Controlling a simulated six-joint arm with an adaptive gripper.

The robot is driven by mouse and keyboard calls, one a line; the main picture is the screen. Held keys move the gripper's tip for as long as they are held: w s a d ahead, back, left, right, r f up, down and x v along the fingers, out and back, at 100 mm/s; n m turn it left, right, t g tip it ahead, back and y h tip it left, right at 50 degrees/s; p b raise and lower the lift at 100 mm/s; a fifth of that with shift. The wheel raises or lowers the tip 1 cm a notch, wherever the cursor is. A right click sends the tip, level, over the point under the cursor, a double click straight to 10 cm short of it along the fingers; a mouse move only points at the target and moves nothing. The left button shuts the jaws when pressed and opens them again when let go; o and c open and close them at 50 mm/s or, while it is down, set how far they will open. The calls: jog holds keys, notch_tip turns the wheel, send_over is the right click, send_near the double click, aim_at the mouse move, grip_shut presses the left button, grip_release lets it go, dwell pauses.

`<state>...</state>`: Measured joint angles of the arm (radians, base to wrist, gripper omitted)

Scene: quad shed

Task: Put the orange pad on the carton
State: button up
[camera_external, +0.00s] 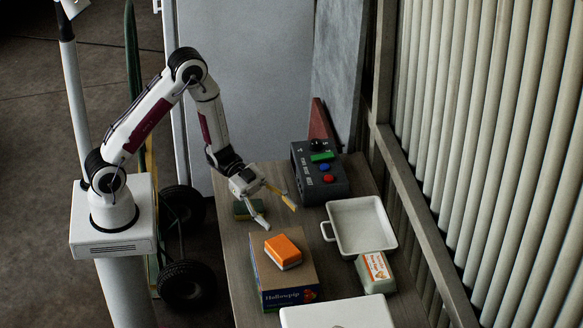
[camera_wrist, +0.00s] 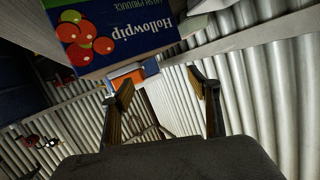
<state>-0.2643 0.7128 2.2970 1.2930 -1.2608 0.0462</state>
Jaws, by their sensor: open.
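The orange pad (camera_external: 283,247) has a pale lower layer and lies on top of the carton (camera_external: 290,297), a brown-topped box with a dark blue printed side reading "Hollowpip". The carton's printed side (camera_wrist: 125,30) also shows in the wrist view, upside down, with an orange patch (camera_wrist: 127,77) below it that looks like the pad. My gripper (camera_external: 278,214) is open, with nothing seen between its fingers. It is above the table, behind the pad and apart from it in the external view. In the wrist view, the open fingers (camera_wrist: 165,90) frame only background.
A dark button box (camera_external: 319,174) stands at the back, and a white handled dish (camera_external: 361,224) at the right. A labelled package (camera_external: 376,271) sits right of the carton. A white object (camera_external: 338,314) is at the front.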

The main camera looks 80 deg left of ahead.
jog(key=w+a+r+n+t+y, duration=0.3)
jog(key=w+a+r+y, duration=0.2)
jog(key=a+r+y, duration=0.35)
jog(key=s+a+r+n+y, duration=0.4)
jog(key=s+a+r+y, duration=0.15)
jog(key=a+r, duration=0.2)
jog(key=s+d+r+n+g, duration=0.1)
jog(key=s+d+n+g, duration=0.1)
jog(key=s, duration=1.1)
jog(key=s+d+r+n+g+h, duration=0.1)
jog(key=s+d+n+g, duration=0.1)
jog(key=s, duration=1.1)
jog(key=shift+s+d+r+n+g+h, duration=0.2)
jog(key=shift+s+n+g+h, duration=0.15)
jog(key=shift+n+g, duration=0.6)
jog(key=shift+a+n+t, duration=0.1)
jog(key=shift+n+t, duration=0.15)
